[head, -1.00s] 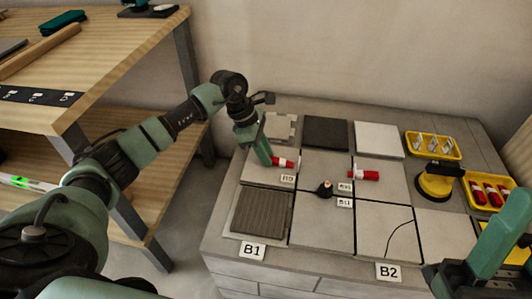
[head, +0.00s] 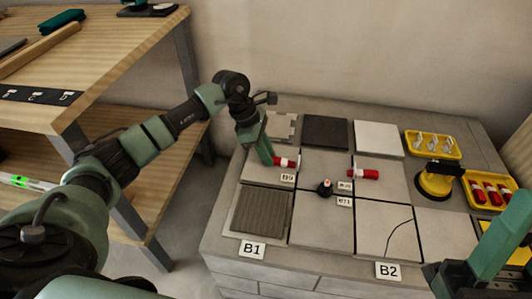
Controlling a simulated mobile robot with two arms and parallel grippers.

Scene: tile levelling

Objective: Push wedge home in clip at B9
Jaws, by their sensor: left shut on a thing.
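A red wedge with a white band (head: 285,162) lies at the tile joint beside the small label B9 (head: 288,178). My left gripper (head: 268,160) is down at the left end of this wedge and shut on it. The clip there is hidden or too small to make out. A second red and white wedge (head: 363,174) lies further right at another joint. My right gripper (head: 485,260) is in the lower right corner, away from the tiles; its fingertips are not clear.
A yellow-based suction lifter (head: 436,182) stands on the right. Yellow trays hold clips (head: 433,146) and red wedges (head: 489,190). A small dark knob-topped object (head: 325,187) sits mid-tiles. One front tile (head: 386,229) is cracked. A wooden workbench (head: 100,60) stands at left.

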